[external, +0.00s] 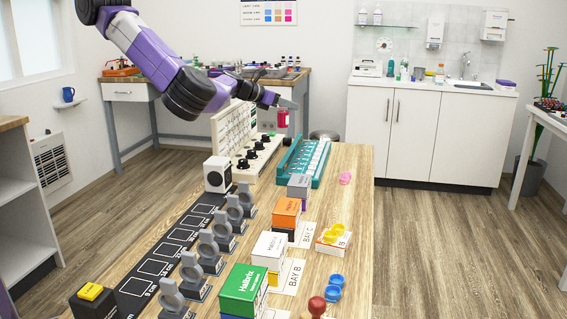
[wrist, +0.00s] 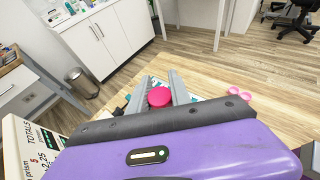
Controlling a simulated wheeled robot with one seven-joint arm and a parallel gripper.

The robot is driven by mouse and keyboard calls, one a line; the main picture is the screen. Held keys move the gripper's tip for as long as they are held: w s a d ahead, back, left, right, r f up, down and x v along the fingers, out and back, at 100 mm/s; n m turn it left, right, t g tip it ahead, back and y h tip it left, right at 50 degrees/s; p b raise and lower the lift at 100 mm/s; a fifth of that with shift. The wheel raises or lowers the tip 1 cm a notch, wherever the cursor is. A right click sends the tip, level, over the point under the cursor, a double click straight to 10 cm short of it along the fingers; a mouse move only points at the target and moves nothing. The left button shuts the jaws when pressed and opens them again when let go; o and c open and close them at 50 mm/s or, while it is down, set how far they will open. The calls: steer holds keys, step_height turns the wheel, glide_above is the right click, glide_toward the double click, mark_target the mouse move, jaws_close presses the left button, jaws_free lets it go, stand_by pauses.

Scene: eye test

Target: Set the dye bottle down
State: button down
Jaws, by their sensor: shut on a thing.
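The dye bottle (external: 282,118) is small and pinkish red. It hangs upright from my gripper (external: 285,104), above the far end of the wooden table and clear of its top. In the wrist view, its round pink top (wrist: 159,97) sits between the two grey fingers of my gripper (wrist: 161,92), which are shut on it. A teal tray with a white panel (external: 305,162) lies below and slightly right of the bottle in the external view. Parts of the tray show behind the fingers in the wrist view. The bottle's underside is hidden in the wrist view.
A white board with black knobs (external: 236,138) stands left of the tray. Pink rings (external: 345,178) lie to its right. Stacked boxes (external: 286,211), upright grey lenses (external: 208,250) and a white cube (external: 217,174) stand nearer. The table's far right corner is bare.

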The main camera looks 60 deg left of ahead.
steer(key=s+d+f+m+h+b, duration=0.1)
steer(key=d+b, duration=0.2)
steer(key=d, duration=0.4)
steer(key=s+d+f+m+h+b, duration=0.1)
steer(key=d+f+b, duration=0.1)
steer(key=d, duration=0.6)
steer(key=shift+n+y, duration=0.3)
steer(key=shift+n, duration=0.2)
steer(key=s+d+f+b, duration=0.1)
steer(key=s+d+b, duration=0.2)
steer(key=d, duration=0.1)
steer(key=s+d+f+b, duration=0.1)
steer(key=s+d+b, duration=0.2)
steer(key=s, duration=0.1)
steer(key=s+d+f+b, duration=0.1)
steer(key=s+d+b, duration=0.1)
steer(key=s+d, duration=0.2)
steer(key=shift+d+b, duration=0.3)
steer(key=shift+b, duration=0.1)
steer(key=s+a+f+n+y+b, duration=0.25)
steer(key=s+a+n+y, duration=0.2)
steer(key=s+a, duration=0.4)
steer(key=shift+g+y, duration=0.25)
steer(key=shift+g, duration=0.05)
steer(key=shift+w+a+f+b, duration=0.15)
steer(key=shift+f+b, duration=0.95)
steer(key=shift+f, duration=0.3)
steer(key=shift+w+a+f+b, duration=0.1)
steer(key=shift+w+f+b, duration=0.05)
steer(key=shift+f+b, duration=1.1)
